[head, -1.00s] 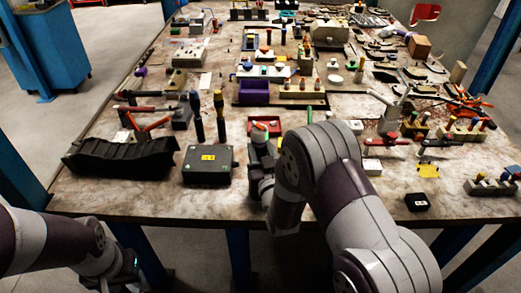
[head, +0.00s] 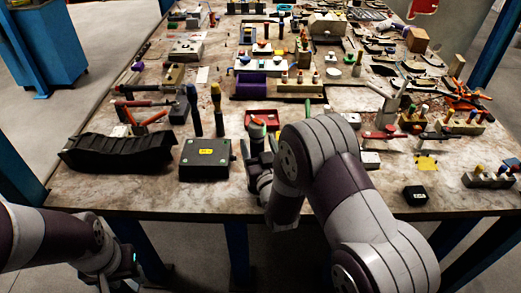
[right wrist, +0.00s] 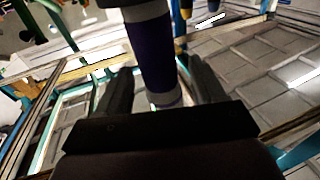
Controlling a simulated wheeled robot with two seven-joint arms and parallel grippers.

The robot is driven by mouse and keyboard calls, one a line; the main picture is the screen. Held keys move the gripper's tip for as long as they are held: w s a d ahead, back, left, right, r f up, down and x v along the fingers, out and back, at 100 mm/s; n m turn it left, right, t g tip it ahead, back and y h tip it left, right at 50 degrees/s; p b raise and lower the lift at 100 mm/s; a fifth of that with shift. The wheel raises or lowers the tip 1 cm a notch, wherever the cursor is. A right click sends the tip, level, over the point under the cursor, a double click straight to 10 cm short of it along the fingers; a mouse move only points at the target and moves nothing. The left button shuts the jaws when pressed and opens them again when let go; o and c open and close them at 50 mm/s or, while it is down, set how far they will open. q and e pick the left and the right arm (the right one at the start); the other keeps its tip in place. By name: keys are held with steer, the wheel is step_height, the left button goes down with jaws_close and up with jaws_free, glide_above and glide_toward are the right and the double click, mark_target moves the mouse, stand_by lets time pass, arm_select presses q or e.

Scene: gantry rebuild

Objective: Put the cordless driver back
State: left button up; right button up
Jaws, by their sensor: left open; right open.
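I cannot make out for sure which thing is the cordless driver. Two upright tool handles, one dark blue (head: 194,112) and one yellow-topped (head: 217,110), stand behind a black case (head: 206,158). My right gripper (head: 257,147) is open over the front of the bench, right of the case. A green-topped thing (head: 257,129) shows just beyond its fingers. In the right wrist view the jaws (right wrist: 155,85) are apart, with a dark purple cylinder with grey bands (right wrist: 152,55) seen between them; contact cannot be told. My left gripper (head: 128,272) is open, low in front of the bench and partly cut off.
A black ribbed tray (head: 118,154) lies at the front left. A red tray (head: 262,117) and a purple bin (head: 252,90) lie beyond my right gripper. Tool racks crowd the back. A small black box (head: 415,196) lies at the front right, with bare bench around it.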

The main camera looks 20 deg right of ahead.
steer(key=s+b, duration=0.2)
steer(key=s, duration=1)
steer(key=shift+s+a+f, duration=0.15)
steer(key=shift+s+f, duration=0.05)
steer(key=shift+f, duration=0.2)
steer(key=s+a+f+g, duration=0.1)
steer(key=s+f+g, duration=0.3)
steer(key=f+g, duration=0.7)
steer(key=s+n+g, duration=0.1)
steer(key=s+g, duration=0.4)
steer(key=s, duration=0.2)
steer(key=s+d+r+g+p, duration=0.1)
steer(key=d+r, duration=0.2)
steer(key=r, duration=0.3)
steer(key=shift+d, duration=0.25)
